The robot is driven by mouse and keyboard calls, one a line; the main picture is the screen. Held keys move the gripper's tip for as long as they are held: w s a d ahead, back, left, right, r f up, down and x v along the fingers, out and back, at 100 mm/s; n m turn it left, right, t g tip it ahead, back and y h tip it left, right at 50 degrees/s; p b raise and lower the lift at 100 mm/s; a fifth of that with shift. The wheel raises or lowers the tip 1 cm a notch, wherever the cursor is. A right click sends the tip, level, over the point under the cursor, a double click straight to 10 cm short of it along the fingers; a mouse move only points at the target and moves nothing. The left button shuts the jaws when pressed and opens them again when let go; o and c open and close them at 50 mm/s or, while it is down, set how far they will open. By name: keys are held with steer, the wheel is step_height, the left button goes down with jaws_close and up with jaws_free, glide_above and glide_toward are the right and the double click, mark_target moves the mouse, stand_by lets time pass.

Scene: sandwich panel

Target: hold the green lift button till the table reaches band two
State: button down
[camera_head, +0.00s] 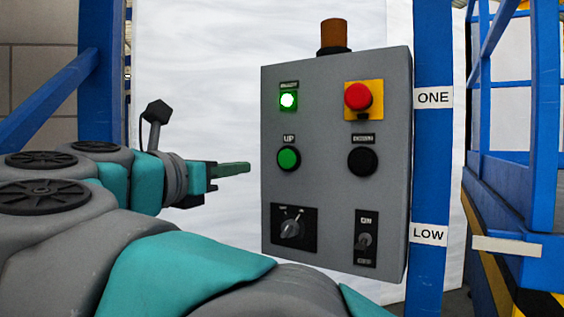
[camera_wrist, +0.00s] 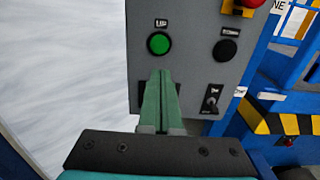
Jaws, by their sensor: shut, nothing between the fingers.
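The green lift button (camera_head: 288,158), under an "UP" label, is on the front of a grey control panel (camera_head: 330,190). It also shows in the wrist view (camera_wrist: 159,43). My gripper (camera_head: 248,168) is shut and empty, to the left of the panel in the head view, with its fingertips apart from the button. In the wrist view the closed green fingers (camera_wrist: 162,75) point at the panel, with their tips just below the button. Band labels "ONE" (camera_head: 433,97) and "LOW" (camera_head: 428,234) are on the blue post. The table and a band two label are not in view.
The panel also has a lit green lamp (camera_head: 288,100), a red mushroom button (camera_head: 358,96), a black button (camera_head: 362,162), a rotary switch (camera_head: 291,229) and a toggle switch (camera_head: 365,240). An amber beacon (camera_head: 334,35) tops it. Blue framework (camera_head: 510,190) stands at the right.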

mark_target(286, 160)
steer(key=p+x, duration=0.2)
steer(key=x, duration=1.2)
steer(key=shift+p, duration=0.4)
